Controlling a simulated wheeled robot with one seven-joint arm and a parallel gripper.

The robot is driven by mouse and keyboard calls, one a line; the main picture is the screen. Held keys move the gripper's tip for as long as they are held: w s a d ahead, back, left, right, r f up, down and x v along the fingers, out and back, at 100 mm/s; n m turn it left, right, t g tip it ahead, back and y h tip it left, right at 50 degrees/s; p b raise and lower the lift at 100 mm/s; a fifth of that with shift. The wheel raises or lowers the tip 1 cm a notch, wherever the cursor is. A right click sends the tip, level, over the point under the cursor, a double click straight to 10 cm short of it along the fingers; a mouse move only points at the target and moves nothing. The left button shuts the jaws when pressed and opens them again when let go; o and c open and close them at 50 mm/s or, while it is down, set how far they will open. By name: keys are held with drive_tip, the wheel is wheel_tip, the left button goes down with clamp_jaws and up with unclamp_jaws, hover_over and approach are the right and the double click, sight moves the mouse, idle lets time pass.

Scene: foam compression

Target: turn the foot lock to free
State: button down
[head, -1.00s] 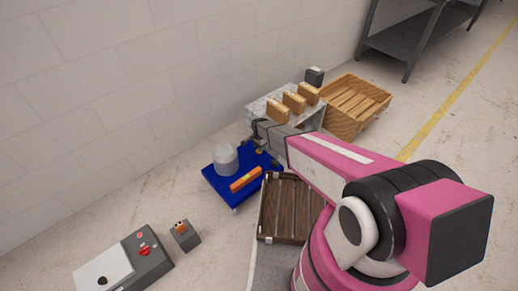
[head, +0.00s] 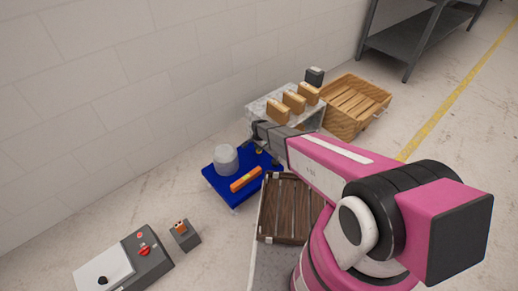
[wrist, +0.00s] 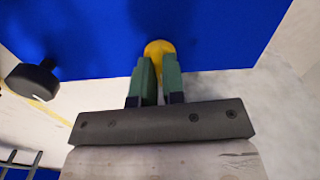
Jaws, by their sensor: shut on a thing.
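The blue cart (head: 214,181) stands on the floor near the wall, with a light grey cylinder (head: 226,159) and an orange bar (head: 246,180) on top. My gripper (wrist: 157,66) is at the cart's edge, its two green fingers close together on a rounded yellow part, which looks like the foot lock (wrist: 158,47). The blue surface lies behind the yellow part in the wrist view. In the head view my own arm covers most of this spot, so the lock's position cannot be read there.
A pale table (head: 258,104) with several tan blocks stands behind my gripper, beside a wooden crate (head: 350,128). A dark slatted crate (head: 285,238) is in front. A grey control box (head: 148,262) and small switch box (head: 184,236) sit at lower left. A black round part (wrist: 30,82) is left of my fingers.

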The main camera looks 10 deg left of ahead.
drive_tip(key=n, duration=0.8)
drive_tip(key=shift+n, duration=0.3)
drive_tip(key=n, duration=0.4)
drive_tip(key=shift+n, duration=2.1)
drive_tip(key=c, duration=1.2)
unclamp_jaws()
drive_tip(key=shift+r, duration=0.1)
